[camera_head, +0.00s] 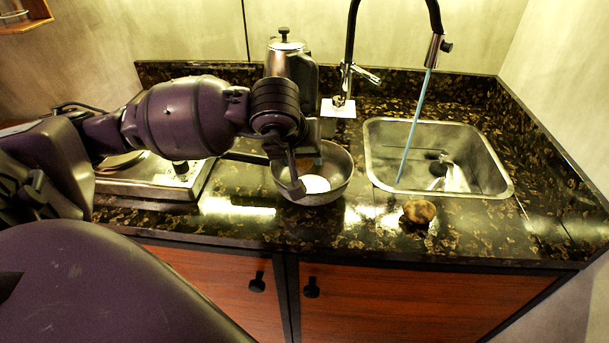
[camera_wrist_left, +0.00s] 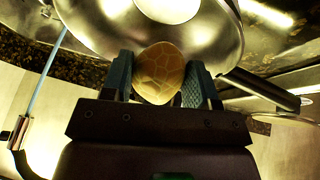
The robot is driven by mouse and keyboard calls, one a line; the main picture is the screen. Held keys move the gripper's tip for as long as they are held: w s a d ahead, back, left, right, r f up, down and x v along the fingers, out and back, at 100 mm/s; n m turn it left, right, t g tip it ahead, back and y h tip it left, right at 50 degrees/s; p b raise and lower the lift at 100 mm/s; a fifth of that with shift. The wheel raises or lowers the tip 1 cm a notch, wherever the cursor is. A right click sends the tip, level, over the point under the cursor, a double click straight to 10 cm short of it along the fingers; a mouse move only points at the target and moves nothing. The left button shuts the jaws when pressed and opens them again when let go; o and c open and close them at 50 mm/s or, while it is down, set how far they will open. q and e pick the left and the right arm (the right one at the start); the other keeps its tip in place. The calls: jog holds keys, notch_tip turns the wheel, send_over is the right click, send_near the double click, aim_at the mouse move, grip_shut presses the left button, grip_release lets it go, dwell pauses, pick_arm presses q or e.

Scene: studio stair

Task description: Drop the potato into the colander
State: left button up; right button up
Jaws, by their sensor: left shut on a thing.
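The colander (camera_head: 341,181) is a round metal bowl on the counter, left of the sink; no holes can be made out. My left gripper (camera_head: 297,180) is over the colander's left part and hides some of it. In the left wrist view, the gripper (camera_wrist_left: 160,88) is shut on a rounded yellow-brown thing with a net-like pattern, which I take as the potato (camera_wrist_left: 159,72). The colander (camera_wrist_left: 215,38) lies behind it in that view. In the head view the potato is mostly hidden by the gripper. My right gripper is not in view.
A brown rounded lump (camera_head: 419,212) lies near the counter's front edge, right of the colander. The sink (camera_head: 380,160) with a tall black tap (camera_head: 352,40) is at the right. A metal pot (camera_head: 284,58) stands behind the colander. A stove (camera_head: 150,185) is at the left.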

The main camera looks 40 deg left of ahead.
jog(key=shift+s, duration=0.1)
pick_arm(q)
jog(key=o, duration=1.1)
jog(key=shift+c, duration=0.2)
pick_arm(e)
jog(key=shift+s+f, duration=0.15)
pick_arm(q)
jog(key=a+p+v, duration=0.1)
jog(key=v, duration=0.9)
jog(key=shift+s+d+r, duration=0.2)
jog(key=shift+d+r, duration=0.2)
jog(key=shift+d, duration=0.15)
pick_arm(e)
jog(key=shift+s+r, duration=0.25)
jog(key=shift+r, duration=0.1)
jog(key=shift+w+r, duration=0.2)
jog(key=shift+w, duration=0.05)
pick_arm(q)
jog(key=shift+s, duration=0.1)
